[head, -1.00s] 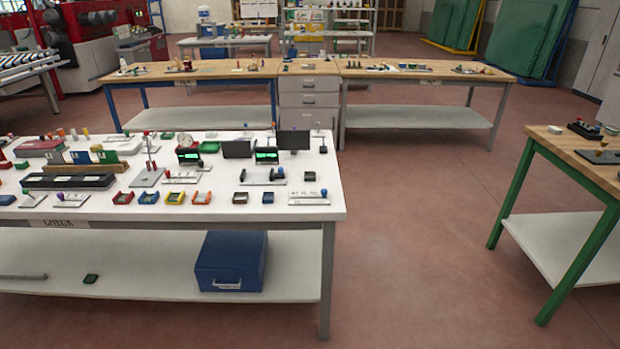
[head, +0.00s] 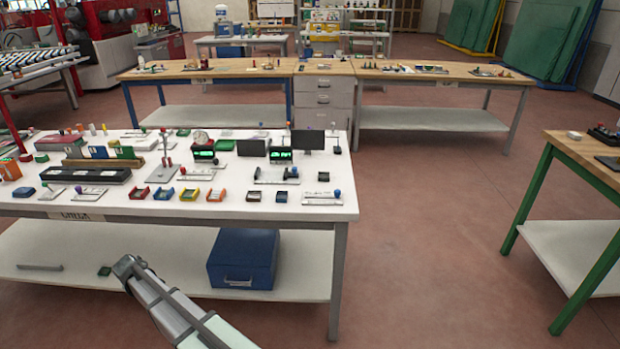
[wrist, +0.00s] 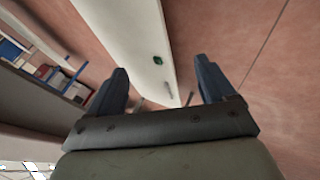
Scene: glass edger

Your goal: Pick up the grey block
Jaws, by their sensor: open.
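I cannot single out a grey block for certain. A thin grey bar (head: 40,267) lies on the white lower shelf (head: 150,285) of the near table, at the left. A small dark green item (head: 104,271) lies to its right, and this green item also shows in the wrist view (wrist: 158,60). My gripper (wrist: 159,66) is open, with nothing between its two dark blue fingers. In the wrist view it faces a white surface with the green item, which looks like the lower shelf, and is apart from it. My arm rises from the bottom of the head view.
The near white table (head: 330,206) carries several small trays, displays and fixtures. A blue box (head: 242,258) stands on the lower shelf at the right. A green-legged bench (head: 575,150) stands at the right, with clear floor (head: 430,240) between.

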